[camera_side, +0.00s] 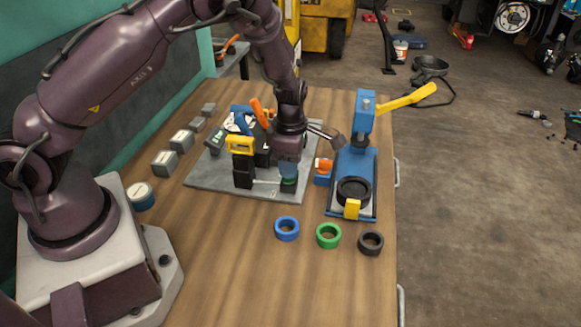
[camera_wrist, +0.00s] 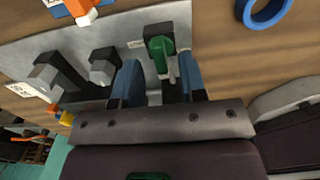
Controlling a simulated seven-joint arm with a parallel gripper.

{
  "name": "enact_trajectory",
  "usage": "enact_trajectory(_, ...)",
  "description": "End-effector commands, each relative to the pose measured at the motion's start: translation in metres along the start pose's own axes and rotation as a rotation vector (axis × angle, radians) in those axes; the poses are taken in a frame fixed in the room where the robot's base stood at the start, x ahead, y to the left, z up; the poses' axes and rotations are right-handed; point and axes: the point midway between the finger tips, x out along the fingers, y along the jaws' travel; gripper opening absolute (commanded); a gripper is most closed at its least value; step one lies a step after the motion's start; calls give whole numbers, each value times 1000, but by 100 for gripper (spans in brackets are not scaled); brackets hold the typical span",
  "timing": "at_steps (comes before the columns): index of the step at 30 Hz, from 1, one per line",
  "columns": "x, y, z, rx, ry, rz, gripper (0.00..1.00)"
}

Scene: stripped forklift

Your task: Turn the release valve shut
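My gripper (camera_side: 287,172) points down over the grey plate (camera_side: 215,181). In the wrist view its two blue fingers (camera_wrist: 161,65) are apart, on either side of a small part with a green top (camera_wrist: 161,46). I see gaps between this part and the fingers, and cannot tell whether either touches it. The green part (camera_side: 288,185) shows just below the fingers in the side view. An orange knob on a blue block (camera_side: 324,166) stands beside the blue press (camera_side: 353,168); the orange knob (camera_wrist: 87,16) is at the wrist view's top left. Which part is the release valve is unclear.
The press has a long yellow lever (camera_side: 408,97) sticking out right. A yellow-topped black fixture (camera_side: 241,146) stands left of my gripper. Blue (camera_side: 287,228), green (camera_side: 328,236) and dark (camera_side: 370,243) rings lie in front. The near table is clear.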

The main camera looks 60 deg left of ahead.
Motion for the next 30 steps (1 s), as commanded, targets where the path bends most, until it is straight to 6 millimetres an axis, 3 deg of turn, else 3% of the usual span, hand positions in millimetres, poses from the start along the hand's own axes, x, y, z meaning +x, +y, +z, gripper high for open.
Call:
enact_trajectory(6, 16, 0, 0, 1, 0, 0, 38)
enact_trajectory(14, 18, 0, 0, 1, -1, 0, 38)
enact_trajectory(20, 17, 0, 0, 2, 0, 0, 0)
enact_trajectory(30, 17, 0, 0, 28, -1, 0, 0)
